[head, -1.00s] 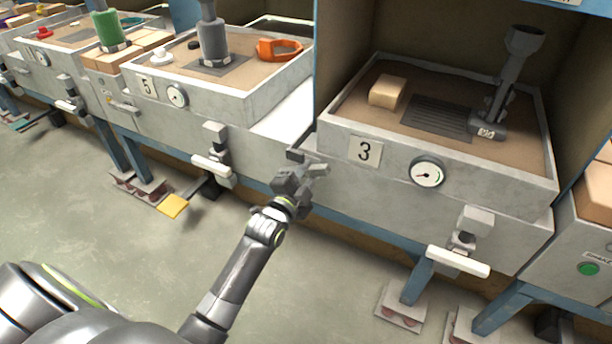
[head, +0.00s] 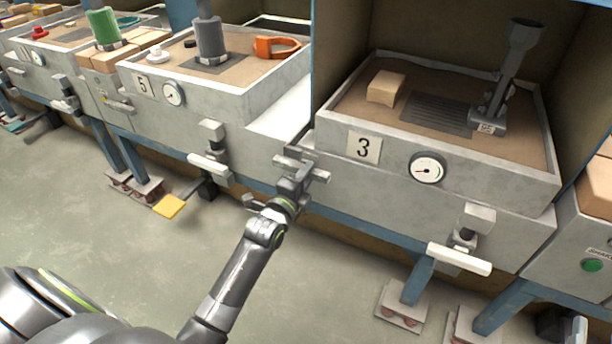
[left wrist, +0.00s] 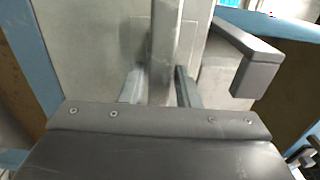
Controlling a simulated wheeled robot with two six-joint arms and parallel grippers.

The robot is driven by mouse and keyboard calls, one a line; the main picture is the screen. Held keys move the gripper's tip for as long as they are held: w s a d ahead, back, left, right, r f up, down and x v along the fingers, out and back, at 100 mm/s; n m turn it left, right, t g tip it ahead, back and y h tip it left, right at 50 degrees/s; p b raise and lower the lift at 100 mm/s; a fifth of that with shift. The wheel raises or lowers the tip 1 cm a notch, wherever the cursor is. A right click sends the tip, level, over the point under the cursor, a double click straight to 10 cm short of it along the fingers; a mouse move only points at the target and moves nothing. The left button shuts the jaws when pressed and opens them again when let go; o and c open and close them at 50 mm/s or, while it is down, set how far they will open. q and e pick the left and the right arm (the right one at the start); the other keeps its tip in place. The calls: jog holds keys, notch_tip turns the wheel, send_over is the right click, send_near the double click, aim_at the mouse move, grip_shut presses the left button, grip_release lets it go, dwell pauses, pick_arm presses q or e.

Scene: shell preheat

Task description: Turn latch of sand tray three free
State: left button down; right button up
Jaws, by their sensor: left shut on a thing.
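Sand tray three (head: 337,140) is a grey stone box with a "3" plate and a round gauge. My left gripper (head: 303,172) is at its front left corner, shut on a grey upright bar, which I take to be the latch (left wrist: 166,45). In the left wrist view the bar stands between the two fingers (left wrist: 160,88). A darker angled arm (left wrist: 250,62) juts out to the right of it. In the head view the gripper covers much of the latch, so its exact angle is hard to tell. My right gripper is not seen.
A clamp with a white handle (head: 459,259) sticks out of tray three's front. Tray five (head: 200,100) stands to the left, with a similar white handle (head: 209,165). A blue post (left wrist: 30,50) is close on the left in the wrist view. The floor in front is clear.

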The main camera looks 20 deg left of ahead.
pick_arm(q)
jog(key=c, duration=1.2)
grip_release()
jog(key=shift+c, duration=0.2)
jog(key=s+b, duration=0.1)
jog(key=s, duration=1.6)
jog(key=shift+s+a, duration=0.2)
jog(key=shift+a, duration=0.1)
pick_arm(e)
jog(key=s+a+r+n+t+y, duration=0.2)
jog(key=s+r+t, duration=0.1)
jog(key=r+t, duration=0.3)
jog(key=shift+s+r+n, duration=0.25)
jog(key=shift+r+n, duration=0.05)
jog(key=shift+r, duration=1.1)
